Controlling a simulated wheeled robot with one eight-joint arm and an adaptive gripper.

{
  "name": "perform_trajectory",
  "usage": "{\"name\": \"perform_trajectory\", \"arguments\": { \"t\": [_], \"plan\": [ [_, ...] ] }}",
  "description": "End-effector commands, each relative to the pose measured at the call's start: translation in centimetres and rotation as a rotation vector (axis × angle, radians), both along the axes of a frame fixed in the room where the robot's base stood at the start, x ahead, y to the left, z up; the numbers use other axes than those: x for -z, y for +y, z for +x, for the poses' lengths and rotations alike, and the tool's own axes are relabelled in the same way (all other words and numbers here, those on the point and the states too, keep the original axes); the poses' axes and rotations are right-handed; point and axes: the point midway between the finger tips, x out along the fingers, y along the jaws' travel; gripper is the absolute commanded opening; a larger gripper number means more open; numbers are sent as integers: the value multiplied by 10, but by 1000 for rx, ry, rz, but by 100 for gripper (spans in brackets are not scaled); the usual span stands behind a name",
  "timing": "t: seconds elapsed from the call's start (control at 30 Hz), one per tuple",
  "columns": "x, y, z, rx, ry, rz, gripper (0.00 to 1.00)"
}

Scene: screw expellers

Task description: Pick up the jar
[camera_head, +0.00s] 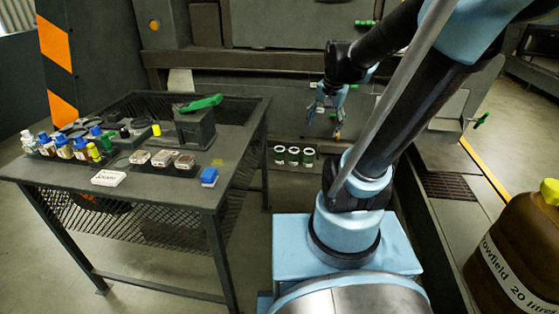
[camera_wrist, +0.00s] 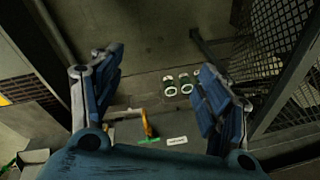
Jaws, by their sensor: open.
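Three small white jars with green bands stand in a row on a low ledge: a left jar (camera_head: 279,154), a middle jar (camera_head: 294,156) and a right jar (camera_head: 308,157). The frames do not tell which one the task means. My gripper (camera_head: 324,126) hangs above and slightly right of the row, apart from it, with its fingers spread and nothing between them. In the wrist view two jars show as pale rings, one jar (camera_wrist: 169,87) and another jar (camera_wrist: 186,85), between the open fingers (camera_wrist: 160,60) and nearer the right one.
A dark mesh-sided table (camera_head: 150,195) at the left carries several bottles, small containers and a grey box with a green handle (camera_head: 202,102). The machine wall stands behind the jars. A brown canister (camera_head: 520,240) is at the right. An orange lever (camera_wrist: 148,124) and white label (camera_wrist: 177,141) show below.

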Motion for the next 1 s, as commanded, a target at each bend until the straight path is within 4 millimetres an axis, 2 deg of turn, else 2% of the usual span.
{"name": "perform_trajectory", "arguments": {
  "t": [0.1,0.47,0.77,1.0],
  "plan": [
    [-3,5,30,95,2,33,69],
    [2,20,116,391,18,138,69],
    [24,33,189,638,42,226,69],
    [52,45,245,834,66,296,69]
  ]
}}
